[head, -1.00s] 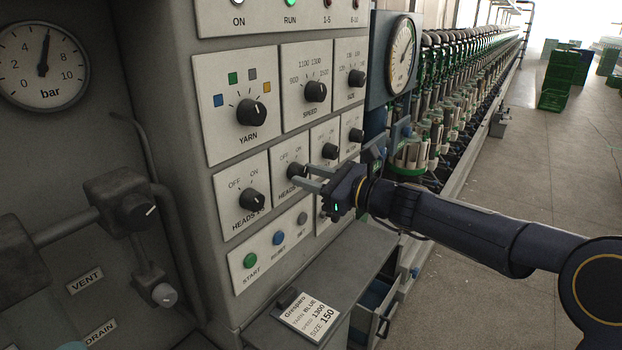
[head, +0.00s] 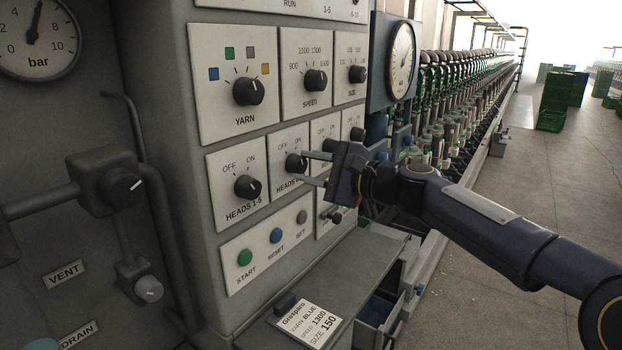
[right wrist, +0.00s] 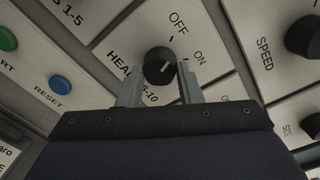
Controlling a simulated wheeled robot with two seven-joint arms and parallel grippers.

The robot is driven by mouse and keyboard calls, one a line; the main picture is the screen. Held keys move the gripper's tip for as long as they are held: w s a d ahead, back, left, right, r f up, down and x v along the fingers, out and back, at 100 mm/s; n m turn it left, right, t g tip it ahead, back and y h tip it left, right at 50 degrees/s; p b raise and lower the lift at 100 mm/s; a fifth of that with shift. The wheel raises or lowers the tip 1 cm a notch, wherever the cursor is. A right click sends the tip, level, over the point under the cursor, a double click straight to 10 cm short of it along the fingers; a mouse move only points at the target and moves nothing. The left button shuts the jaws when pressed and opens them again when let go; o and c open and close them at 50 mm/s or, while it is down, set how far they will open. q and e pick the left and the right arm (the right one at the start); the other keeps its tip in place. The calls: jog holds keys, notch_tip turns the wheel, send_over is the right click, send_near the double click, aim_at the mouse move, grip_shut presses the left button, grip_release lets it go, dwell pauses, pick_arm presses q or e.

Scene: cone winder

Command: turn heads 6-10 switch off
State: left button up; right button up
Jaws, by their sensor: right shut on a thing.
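The heads 6-10 switch is a black round knob (head: 296,162) on the grey control panel. It also shows in the right wrist view (right wrist: 160,66), below its OFF and ON labels. Its white mark points up and to the right in the wrist view, nearer ON than OFF. My right gripper (head: 308,168) reaches in from the right, one finger above the other. In the wrist view its fingers (right wrist: 160,82) are on either side of the knob, shut on it. The fingers and body hide part of the heads 6-10 label. My left gripper is out of view.
The heads 1-5 knob (head: 247,187) is just left. The yarn knob (head: 248,92) and speed knob (head: 315,80) are above. Start (head: 244,257) and reset (head: 277,236) buttons are below. A ledge with a card (head: 308,322) juts out beneath.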

jog(key=shift+f+n+b, duration=0.1)
jog(key=shift+n+b, duration=0.55)
jog(key=shift+n, duration=0.35)
jog(key=o, duration=1)
jog(key=shift+s+d, duration=0.25)
jog(key=shift+d, duration=0.15)
jog(key=b+v, duration=0.2)
jog(key=v, duration=0.5)
jog(key=shift+a, duration=0.1)
jog(key=shift+s, duration=0.1)
